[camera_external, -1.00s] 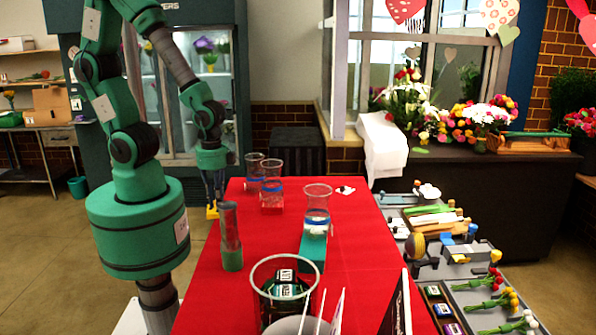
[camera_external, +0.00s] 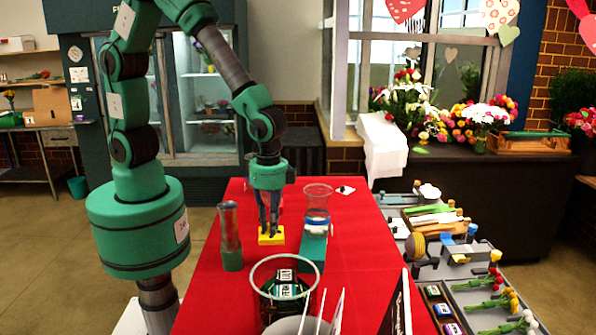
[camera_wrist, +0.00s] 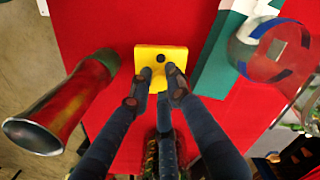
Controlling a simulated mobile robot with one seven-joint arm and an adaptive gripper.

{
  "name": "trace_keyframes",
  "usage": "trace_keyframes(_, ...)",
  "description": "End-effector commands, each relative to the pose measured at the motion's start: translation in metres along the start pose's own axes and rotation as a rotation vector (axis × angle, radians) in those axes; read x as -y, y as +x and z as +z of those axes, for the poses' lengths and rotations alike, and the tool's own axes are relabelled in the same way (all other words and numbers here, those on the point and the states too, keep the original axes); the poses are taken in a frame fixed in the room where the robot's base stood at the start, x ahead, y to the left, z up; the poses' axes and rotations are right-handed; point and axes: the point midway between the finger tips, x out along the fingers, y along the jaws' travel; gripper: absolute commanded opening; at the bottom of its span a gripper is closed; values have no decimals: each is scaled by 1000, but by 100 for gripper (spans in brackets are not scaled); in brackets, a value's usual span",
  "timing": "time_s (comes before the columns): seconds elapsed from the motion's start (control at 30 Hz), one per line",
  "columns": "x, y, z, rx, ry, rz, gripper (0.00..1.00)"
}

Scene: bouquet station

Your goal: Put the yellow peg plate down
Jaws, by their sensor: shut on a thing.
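The yellow peg plate (camera_external: 271,236) is at the tips of my gripper (camera_external: 270,228), over the red-covered table between a tall tumbler and a green block. In the wrist view the yellow plate (camera_wrist: 161,67) is a square with a dark round spot in its middle. My gripper (camera_wrist: 160,82) is shut on it, with its fingers over the plate's near part. I cannot tell whether the plate touches the red cloth.
The tall tumbler (camera_external: 230,236) stands left of the plate. The green block (camera_external: 312,249) and a clear glass (camera_external: 317,203) are to the right. A large clear container (camera_external: 285,287) stands nearer the camera. Bare red cloth (camera_external: 350,235) lies farther right.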

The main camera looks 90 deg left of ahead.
Motion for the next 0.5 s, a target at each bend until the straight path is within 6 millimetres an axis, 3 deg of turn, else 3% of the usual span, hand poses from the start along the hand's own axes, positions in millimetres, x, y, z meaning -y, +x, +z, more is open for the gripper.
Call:
trace_keyframes(0.2,-16,7,-55,1,26,0,0)
trace_keyframes(0.5,-40,19,-115,2,53,0,0)
